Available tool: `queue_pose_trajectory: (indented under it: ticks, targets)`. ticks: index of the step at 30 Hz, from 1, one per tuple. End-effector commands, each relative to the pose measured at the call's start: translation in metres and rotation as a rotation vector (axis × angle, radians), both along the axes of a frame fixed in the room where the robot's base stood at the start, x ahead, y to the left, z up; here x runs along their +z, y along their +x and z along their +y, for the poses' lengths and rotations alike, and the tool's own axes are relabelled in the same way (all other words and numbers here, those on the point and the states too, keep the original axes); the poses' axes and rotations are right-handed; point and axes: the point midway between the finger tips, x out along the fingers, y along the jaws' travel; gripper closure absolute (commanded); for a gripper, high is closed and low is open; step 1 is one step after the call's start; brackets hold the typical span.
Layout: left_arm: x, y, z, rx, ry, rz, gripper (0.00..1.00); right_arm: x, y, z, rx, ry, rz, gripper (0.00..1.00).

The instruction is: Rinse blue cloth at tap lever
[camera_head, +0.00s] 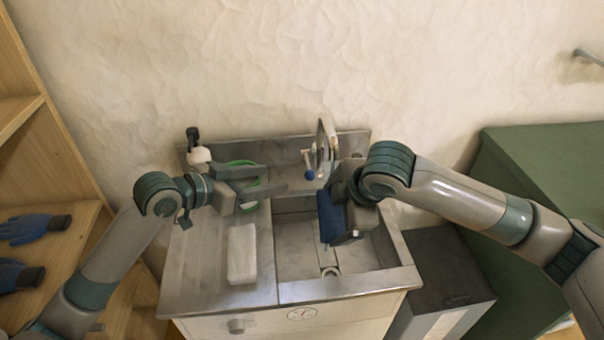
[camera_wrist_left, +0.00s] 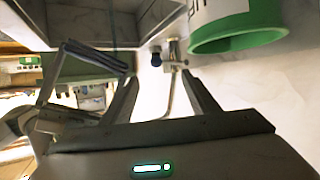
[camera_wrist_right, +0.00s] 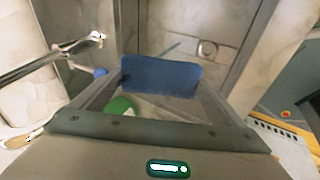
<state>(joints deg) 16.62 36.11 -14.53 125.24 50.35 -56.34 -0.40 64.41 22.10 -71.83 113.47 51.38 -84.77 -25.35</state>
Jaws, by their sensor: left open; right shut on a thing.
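The blue cloth (camera_head: 329,218) hangs over the sink basin from my right gripper (camera_head: 345,212), which is shut on it. In the right wrist view the cloth (camera_wrist_right: 160,74) spans between the fingertips. The tap (camera_head: 326,140) stands at the back of the sink, with a blue-knobbed lever (camera_head: 309,174) on its left side. The lever knob also shows in the left wrist view (camera_wrist_left: 157,59) and beside the cloth in the right wrist view (camera_wrist_right: 100,72). My left gripper (camera_head: 285,180) is open and empty, to the left of the lever. No running water is visible.
A white block (camera_head: 242,254) lies on the drainboard left of the basin. A green-rimmed container (camera_wrist_left: 238,42) and a dispenser (camera_head: 198,152) stand at the back left. Blue gloves (camera_head: 34,228) lie on the left shelf. A green cabinet (camera_head: 548,190) stands to the right.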

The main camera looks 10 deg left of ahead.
Motion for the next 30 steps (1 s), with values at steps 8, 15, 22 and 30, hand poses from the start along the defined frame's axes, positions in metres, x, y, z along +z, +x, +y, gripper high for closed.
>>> queue_pose_trajectory:
  ticks: [8,15,22,30]
  targets:
    - [-0.009,0.019,-0.016,-0.001,-0.003,0.001,0.46,0.000,0.000,0.000,0.000,0.000,0.000,0.29]
    - [-0.025,0.047,-0.039,0.000,-0.002,0.001,0.46,0.000,0.000,0.000,0.000,0.000,0.000,0.29]
    - [-0.038,0.071,-0.059,0.000,-0.002,0.001,0.46,0.000,0.000,0.000,0.000,0.000,0.000,0.29]
    - [-0.044,0.083,-0.069,-0.001,0.000,0.000,0.46,0.000,0.000,0.000,0.000,0.000,0.000,0.29]
